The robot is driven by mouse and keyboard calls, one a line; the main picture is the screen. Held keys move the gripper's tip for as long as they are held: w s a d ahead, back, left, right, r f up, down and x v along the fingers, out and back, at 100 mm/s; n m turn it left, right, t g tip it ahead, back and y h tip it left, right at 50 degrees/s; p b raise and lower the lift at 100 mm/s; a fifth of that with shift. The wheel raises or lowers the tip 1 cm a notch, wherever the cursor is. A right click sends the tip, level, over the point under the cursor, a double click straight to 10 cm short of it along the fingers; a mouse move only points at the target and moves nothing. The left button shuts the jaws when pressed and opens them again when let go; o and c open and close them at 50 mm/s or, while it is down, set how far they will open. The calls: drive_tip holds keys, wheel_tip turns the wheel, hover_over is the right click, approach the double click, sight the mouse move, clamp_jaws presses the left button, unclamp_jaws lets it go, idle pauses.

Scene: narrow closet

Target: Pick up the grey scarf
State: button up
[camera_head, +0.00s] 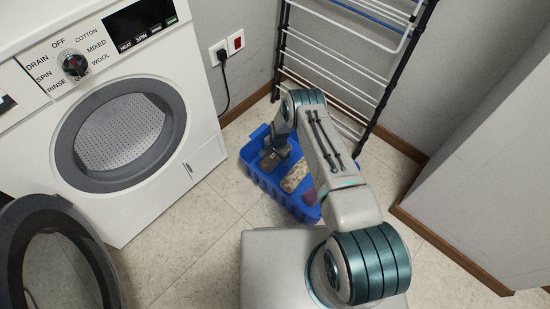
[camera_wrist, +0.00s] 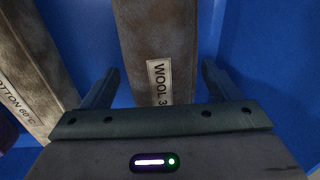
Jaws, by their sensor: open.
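A grey-brown folded cloth with a white "WOOL 3…" label, which looks like the grey scarf (camera_wrist: 150,35), stands in the blue basket (camera_head: 262,182). In the wrist view it runs from the top edge down between the two fingers of my gripper (camera_wrist: 160,72). The fingers are open, one on each side of the cloth, with blue gaps showing between. Its lower end is hidden behind the gripper body. In the head view my gripper (camera_head: 272,158) reaches down into the basket's left part and mostly covers the cloth there.
A beige-brown cloth labelled "COTTON 60°C" (camera_wrist: 30,65) lies left of my gripper in the wrist view. A purple item (camera_head: 310,196) is also in the basket. A washing machine (camera_head: 120,110) with its door open stands left; a drying rack (camera_head: 340,70) stands behind.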

drive_tip(key=shift+r, duration=0.1)
drive_tip(key=shift+c, duration=0.2)
drive_tip(key=c, duration=1.1)
